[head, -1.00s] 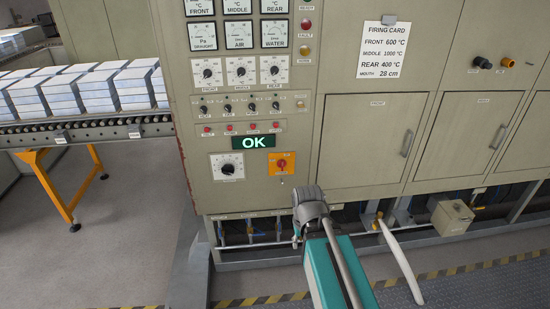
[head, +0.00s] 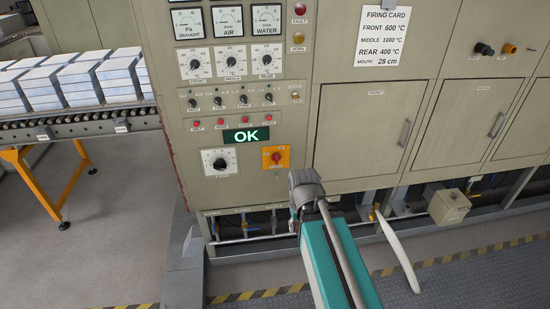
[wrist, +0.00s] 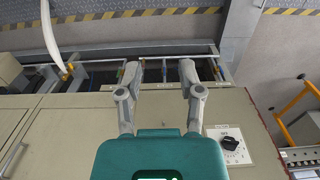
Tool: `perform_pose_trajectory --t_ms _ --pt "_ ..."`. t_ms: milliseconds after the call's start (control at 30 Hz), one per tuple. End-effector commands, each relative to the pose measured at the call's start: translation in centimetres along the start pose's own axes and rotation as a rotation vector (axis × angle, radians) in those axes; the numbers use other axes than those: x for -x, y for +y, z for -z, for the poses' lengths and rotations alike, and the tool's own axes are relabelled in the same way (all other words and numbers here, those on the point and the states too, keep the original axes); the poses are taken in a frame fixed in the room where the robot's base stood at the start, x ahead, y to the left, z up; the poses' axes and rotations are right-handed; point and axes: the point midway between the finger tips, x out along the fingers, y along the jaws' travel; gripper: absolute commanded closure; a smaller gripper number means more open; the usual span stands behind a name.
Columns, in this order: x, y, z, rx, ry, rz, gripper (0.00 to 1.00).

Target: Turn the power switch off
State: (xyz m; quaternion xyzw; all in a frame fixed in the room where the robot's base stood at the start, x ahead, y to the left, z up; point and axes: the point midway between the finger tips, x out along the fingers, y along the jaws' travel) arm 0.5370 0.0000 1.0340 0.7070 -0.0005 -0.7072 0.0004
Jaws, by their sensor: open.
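The power switch (head: 275,157) is a red rotary knob on an orange-yellow plate, low on the beige control panel (head: 194,145) in the head view. The angle of its knob is too small to tell. My gripper (head: 297,213) is below and to the right of the switch in the head view, apart from it in the picture. In the wrist view my gripper (wrist: 160,72) shows two grey fingers spread apart with nothing between them. The switch cannot be made out in the wrist view.
A black dial (head: 221,161) sits left of the switch; it also shows in the wrist view (wrist: 230,143). A lit OK display (head: 246,136) is above the switch. Pipes (head: 250,225) run under the cabinet. A roller conveyor (head: 80,122) with stacked blocks stands at left.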

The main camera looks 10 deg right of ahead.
Motion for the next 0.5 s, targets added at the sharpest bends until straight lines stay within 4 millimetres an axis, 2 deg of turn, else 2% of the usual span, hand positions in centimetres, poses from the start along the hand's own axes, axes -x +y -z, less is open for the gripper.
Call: perform_pose_trajectory --t_ms 267,500 --pt "-1.4 0.0 1.4 0.000 0.047 0.000 0.51" --pt "-4.7 0.6 5.5 -0.005 0.197 -0.001 0.51"
